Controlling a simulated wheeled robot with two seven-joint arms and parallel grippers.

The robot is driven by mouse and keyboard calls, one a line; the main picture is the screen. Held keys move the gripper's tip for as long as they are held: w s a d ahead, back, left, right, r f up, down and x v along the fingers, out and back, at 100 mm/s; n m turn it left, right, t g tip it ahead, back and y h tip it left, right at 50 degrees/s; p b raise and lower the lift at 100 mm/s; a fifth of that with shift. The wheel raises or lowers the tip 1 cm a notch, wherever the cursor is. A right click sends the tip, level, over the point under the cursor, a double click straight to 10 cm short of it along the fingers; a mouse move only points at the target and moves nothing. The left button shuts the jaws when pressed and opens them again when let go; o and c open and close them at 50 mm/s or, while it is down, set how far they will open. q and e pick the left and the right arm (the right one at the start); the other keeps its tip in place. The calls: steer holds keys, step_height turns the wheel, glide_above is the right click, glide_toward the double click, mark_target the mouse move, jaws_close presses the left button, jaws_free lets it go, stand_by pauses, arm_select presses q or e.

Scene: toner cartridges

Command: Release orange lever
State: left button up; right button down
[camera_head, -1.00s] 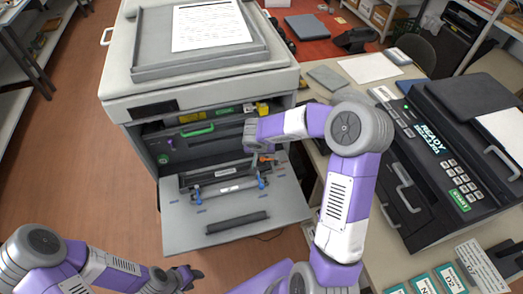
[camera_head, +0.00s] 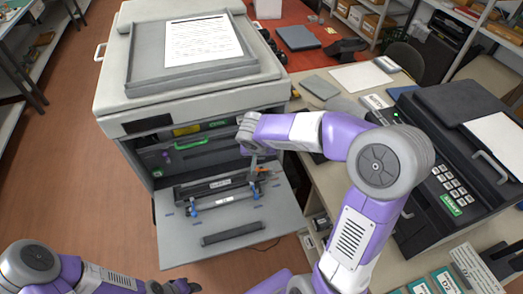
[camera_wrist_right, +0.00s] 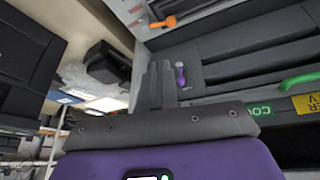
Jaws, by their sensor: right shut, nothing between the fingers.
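The orange lever (camera_head: 262,170) is at the right side of the open copier's front bay, by the inner end of the lowered door. In the right wrist view the orange lever (camera_wrist_right: 165,22) lies ahead of my fingertips and apart from them. My right gripper (camera_head: 253,164) points down into the bay close to the lever; its closed, empty fingers (camera_wrist_right: 160,70) show in the wrist view. A small purple knob (camera_wrist_right: 180,73) sits just right of the fingers. My left gripper (camera_head: 183,288) is cut off at the bottom edge, so its jaws are unclear.
The copier (camera_head: 125,70) has its front door (camera_head: 170,235) lowered. A dark toner unit with blue clips (camera_head: 215,189) lies at the door's inner end. A green handle (camera_head: 194,143) is inside the bay. A black machine (camera_head: 430,190) stands on the right-hand desk.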

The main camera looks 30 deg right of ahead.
steer(key=shift+s+r, duration=0.25)
steer(key=shift+r, duration=0.3)
steer(key=c, duration=1.7)
jaws_free()
steer(key=shift+s+r, duration=0.1)
steer(key=shift+r, duration=0.05)
steer(key=o, duration=0.7)
steer(key=n, duration=0.1)
steer(key=w+n, duration=0.1)
steer(key=shift+f+n+g+p, duration=0.3)
steer(key=shift+f+n, duration=0.1)
steer(key=n+g+y+p, duration=0.2)
steer(key=n+g+y, duration=0.1)
steer(key=n, duration=1.5)
glide_above(257, 169)
step_height(257, 169, down, 7)
steer(key=shift+s+r, duration=0.15)
steer(key=shift+r, duration=0.05)
steer(key=shift+f, duration=3.85)
steer(key=shift+c, duration=0.5)
steer(key=shift+w, duration=0.2)
jaws_close()
